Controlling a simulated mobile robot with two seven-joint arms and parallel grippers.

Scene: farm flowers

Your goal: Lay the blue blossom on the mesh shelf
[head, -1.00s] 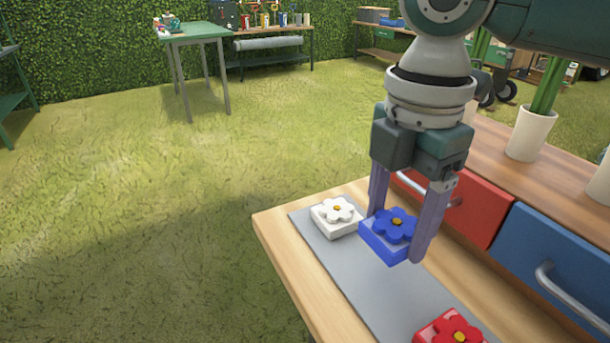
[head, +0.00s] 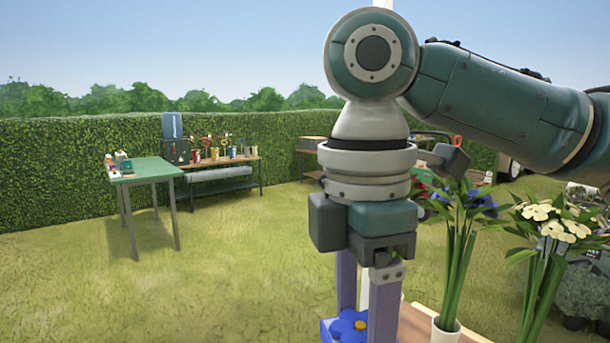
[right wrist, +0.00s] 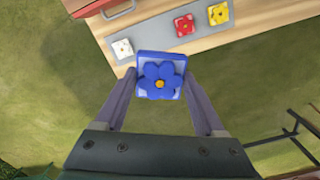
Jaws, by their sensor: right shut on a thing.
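The blue blossom (head: 350,327), a blue flower with a yellow centre on a square blue block, is at the bottom of the head view, cut off by the edge. My right gripper (head: 364,332) is shut on it, with one finger on each side. In the right wrist view the blossom (right wrist: 160,76) faces the camera between the two fingers, raised off the table beside the grey mat. No mesh shelf can be made out for certain. Dark bars (right wrist: 292,132) stand at the right of the wrist view; I cannot tell what they belong to. My left gripper is not in view.
White (right wrist: 122,48), red (right wrist: 184,25) and yellow (right wrist: 219,13) blossoms lie on the grey mat. Potted flowers (head: 455,250) stand close right of my right arm in the head view. A green table (head: 150,172) and a workbench (head: 222,163) stand farther off across open grass.

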